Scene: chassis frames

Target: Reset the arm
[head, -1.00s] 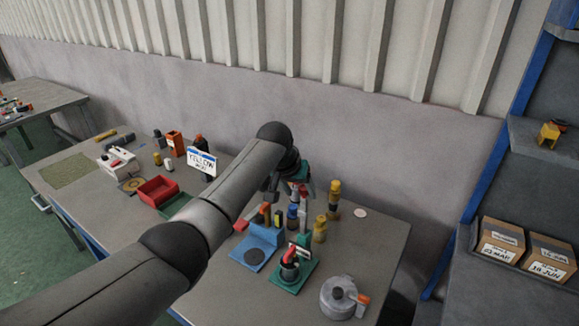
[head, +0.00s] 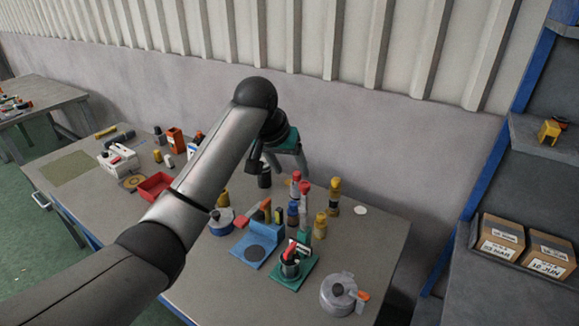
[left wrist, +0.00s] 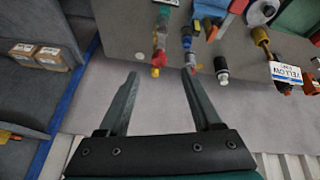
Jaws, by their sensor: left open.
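My left arm reaches in from the lower left of the head view and crosses over the workbench (head: 385,240). My left gripper (head: 283,168) is above the back part of the bench, partly hidden behind its own wrist. In the left wrist view the left gripper (left wrist: 158,80) has its two dark fingers spread wide with nothing between them. Beyond the fingertips are a yellow and red bottle (left wrist: 158,55) and a black and white bottle (left wrist: 221,70). My right gripper does not show.
Several bottles, a blue fixture (head: 245,255), a green fixture (head: 292,278) and a round grey container (head: 340,296) stand on the bench below. A red bin (head: 155,185) is further left. Shelving with cardboard boxes (head: 500,238) stands at the right. The wall rises close behind.

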